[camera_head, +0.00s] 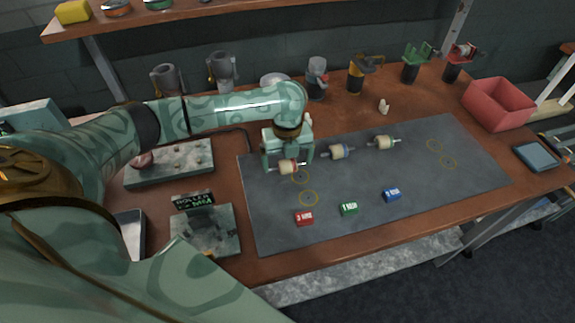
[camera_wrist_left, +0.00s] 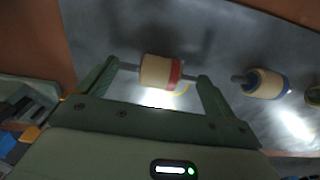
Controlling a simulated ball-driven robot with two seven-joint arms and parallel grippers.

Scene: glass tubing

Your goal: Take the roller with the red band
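The roller with the red band (camera_head: 288,168) is cream with thin axle ends, at the left end of a row of rollers at the grey mat's left side. My left gripper (camera_head: 287,160) is over it. In the left wrist view, the same roller (camera_wrist_left: 160,71) lies lengthwise between the fingertips of my left gripper (camera_wrist_left: 158,72). One fingertip is at each axle end, with no clear gap; whether they press on it cannot be told. A blue-banded roller (camera_head: 340,152) and another cream roller (camera_head: 383,142) lie to its right. My right gripper is not in view.
The grey mat (camera_head: 400,180) has yellow rings, and red (camera_head: 305,217), green (camera_head: 349,209) and blue (camera_head: 392,195) blocks near its front edge. A red bin (camera_head: 498,104) stands at the back right. Cups and tools line the back. The mat's right half is mostly clear.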

